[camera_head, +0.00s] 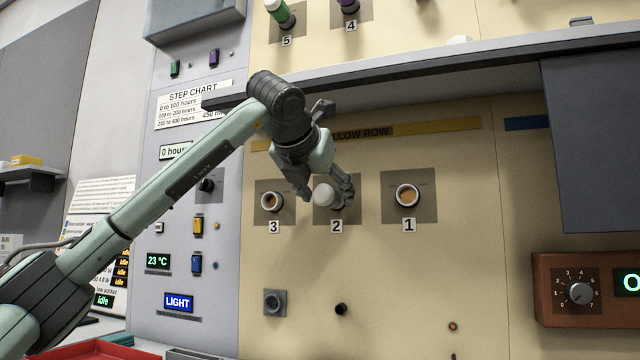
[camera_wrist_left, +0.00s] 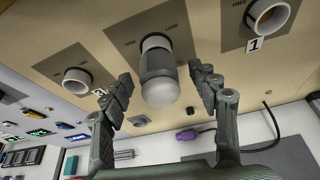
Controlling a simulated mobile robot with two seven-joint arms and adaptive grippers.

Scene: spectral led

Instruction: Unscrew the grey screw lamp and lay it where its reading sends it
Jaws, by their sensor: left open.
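The grey screw lamp (camera_wrist_left: 158,78) has a dark grey body and a frosted white dome. It sits in the socket marked 2, jutting out from the panel; the dome also shows in the head view (camera_head: 324,195). My left gripper (camera_head: 342,190) is open in front of socket 2. In the left wrist view its two fingers (camera_wrist_left: 160,92) stand on either side of the lamp, with gaps between them and it. In the head view the gripper hides part of the lamp. My right gripper is in neither view.
Empty sockets 3 (camera_head: 271,202) and 1 (camera_head: 407,195) flank the lamp. A dark shelf edge (camera_head: 440,75) juts out above. A step chart (camera_head: 193,104) hangs at left, and a red tray (camera_head: 95,350) lies low at left. A brown dial box (camera_head: 585,290) is at right.

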